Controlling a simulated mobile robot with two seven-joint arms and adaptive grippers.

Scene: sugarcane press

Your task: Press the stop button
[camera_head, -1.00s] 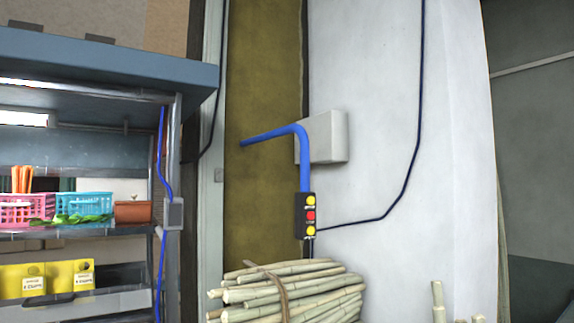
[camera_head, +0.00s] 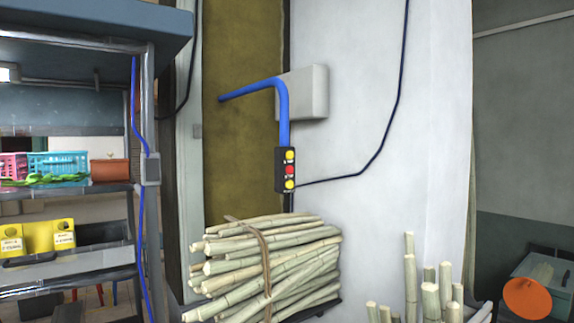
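The black control box (camera_head: 285,170) hangs upright at the lower end of a blue pipe (camera_head: 284,115), in front of the white wall. It carries a red button (camera_head: 290,170) in the middle, with a yellow button (camera_head: 290,154) above it and another yellow button (camera_head: 290,185) below it. There are small labels by the buttons, too small to read. The red one looks like the stop button. Neither of my grippers shows in the head view, and nothing touches the box.
A bundle of sugarcane (camera_head: 265,265) lies below the box, with upright cane pieces (camera_head: 430,295) to its right. A metal shelf (camera_head: 80,190) with baskets stands at left. A grey box (camera_head: 305,90) is on the wall. An orange round object (camera_head: 527,299) is at lower right.

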